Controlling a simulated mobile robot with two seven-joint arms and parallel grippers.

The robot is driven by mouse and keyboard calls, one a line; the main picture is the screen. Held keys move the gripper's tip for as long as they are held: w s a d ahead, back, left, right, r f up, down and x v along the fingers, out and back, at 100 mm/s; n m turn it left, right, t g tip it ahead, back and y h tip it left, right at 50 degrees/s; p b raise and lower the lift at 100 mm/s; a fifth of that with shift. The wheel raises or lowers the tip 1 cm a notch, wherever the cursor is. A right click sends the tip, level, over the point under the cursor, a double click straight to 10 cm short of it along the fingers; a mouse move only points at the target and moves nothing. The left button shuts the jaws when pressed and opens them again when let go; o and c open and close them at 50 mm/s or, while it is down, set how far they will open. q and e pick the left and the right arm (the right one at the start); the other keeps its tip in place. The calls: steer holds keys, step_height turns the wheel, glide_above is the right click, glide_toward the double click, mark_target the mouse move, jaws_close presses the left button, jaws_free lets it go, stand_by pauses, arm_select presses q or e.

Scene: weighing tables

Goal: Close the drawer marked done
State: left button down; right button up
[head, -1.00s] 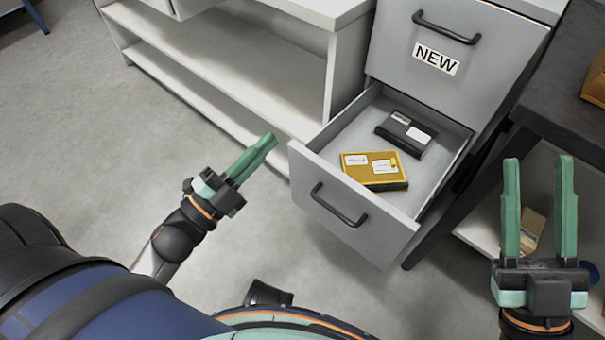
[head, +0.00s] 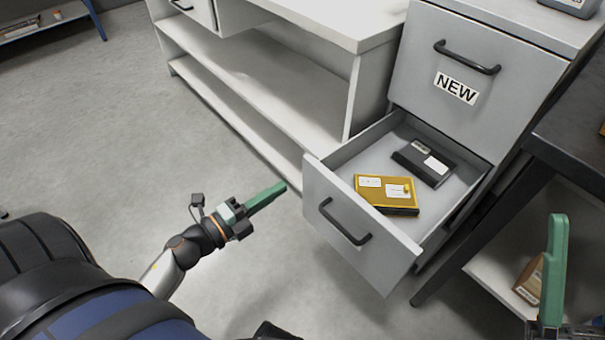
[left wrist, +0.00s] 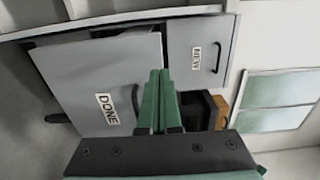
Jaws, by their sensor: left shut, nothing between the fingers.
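The drawer marked DONE (head: 335,225) stands pulled out below the shut drawer marked NEW (head: 420,75) in the head view. Its front has a dark bar handle (head: 344,222). The DONE label shows in the left wrist view (left wrist: 107,109), turned sideways. Inside lie a yellow box (head: 372,191) and a dark grey box (head: 428,160). My left gripper (head: 283,188) is shut and empty, left of the drawer front and apart from it.
A white shelf unit (head: 355,95) stands left of the cabinet. A dark table (head: 570,135) stands close on the right, with a brown box (head: 530,280) on its lower shelf. The grey floor (head: 110,130) in front and to the left is clear.

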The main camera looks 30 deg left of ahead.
mark_target(313, 167)
arm_select(q)
steer(key=x, duration=0.7)
steer(key=shift+w+d, duration=0.1)
steer(key=shift+w, duration=0.05)
arm_select(e)
steer(key=shift+f, duration=0.2)
arm_select(q)
steer(key=shift+w, duration=0.1)
